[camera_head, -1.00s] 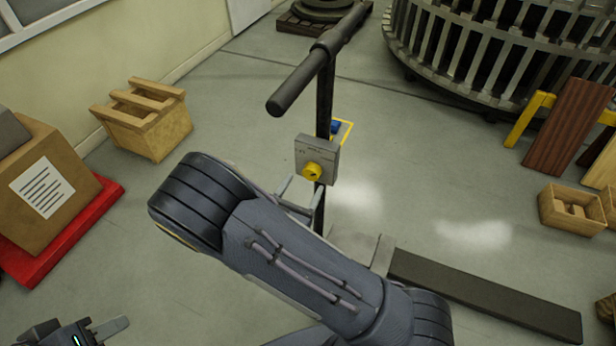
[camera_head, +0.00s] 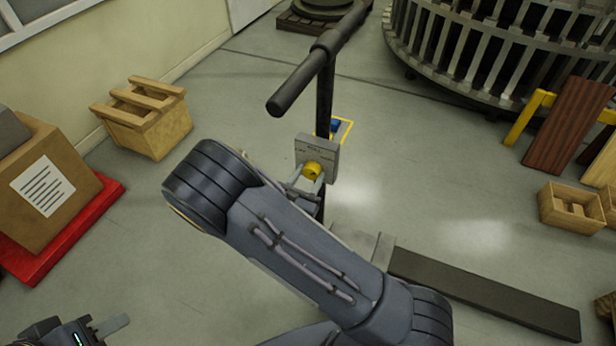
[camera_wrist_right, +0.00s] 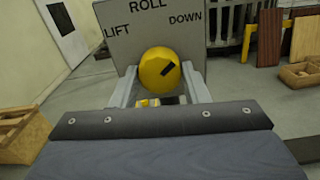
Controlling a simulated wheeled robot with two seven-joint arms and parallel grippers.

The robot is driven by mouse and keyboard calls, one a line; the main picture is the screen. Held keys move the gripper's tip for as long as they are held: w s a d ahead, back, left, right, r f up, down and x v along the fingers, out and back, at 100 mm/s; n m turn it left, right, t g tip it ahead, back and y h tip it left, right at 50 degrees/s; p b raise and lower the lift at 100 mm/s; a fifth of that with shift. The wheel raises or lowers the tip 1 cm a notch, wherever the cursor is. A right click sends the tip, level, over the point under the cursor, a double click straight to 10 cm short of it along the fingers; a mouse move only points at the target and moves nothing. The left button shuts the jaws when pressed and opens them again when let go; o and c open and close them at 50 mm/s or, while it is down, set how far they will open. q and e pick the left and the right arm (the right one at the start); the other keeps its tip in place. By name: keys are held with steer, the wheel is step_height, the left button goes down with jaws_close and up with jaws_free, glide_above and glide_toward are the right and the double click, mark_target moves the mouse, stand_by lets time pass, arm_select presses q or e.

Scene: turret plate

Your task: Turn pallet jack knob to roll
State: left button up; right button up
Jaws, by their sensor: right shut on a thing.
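The pallet jack's control plate (camera_head: 330,150) stands upright on the handle post, with a yellow round knob (camera_head: 312,168) on its face. In the right wrist view the plate (camera_wrist_right: 120,48) reads LIFT at left, ROLL at top and DOWN at right. The black mark on the knob (camera_wrist_right: 153,62) points to the upper right, toward DOWN. My right gripper (camera_head: 310,182) is shut on the knob, one finger on each side. My left gripper (camera_head: 82,328) is at the bottom left, partly cut off, far from the jack; its opening is unclear.
The jack's black T-handle (camera_head: 310,70) rises above the plate. A dark fork (camera_head: 480,290) lies along the floor at right. A carton (camera_head: 65,180) on a red base and a wooden crate (camera_head: 150,130) stand at left. Open floor surrounds the jack.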

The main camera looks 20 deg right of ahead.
steer(key=shift+n, duration=0.3)
steer(key=n+p, duration=0.3)
steer(key=n, duration=0.1)
steer(key=shift+r, duration=0.15)
steer(key=n+p, duration=0.2)
steer(key=n, duration=0.3)
stand_by(0.4)
steer(key=o, duration=1)
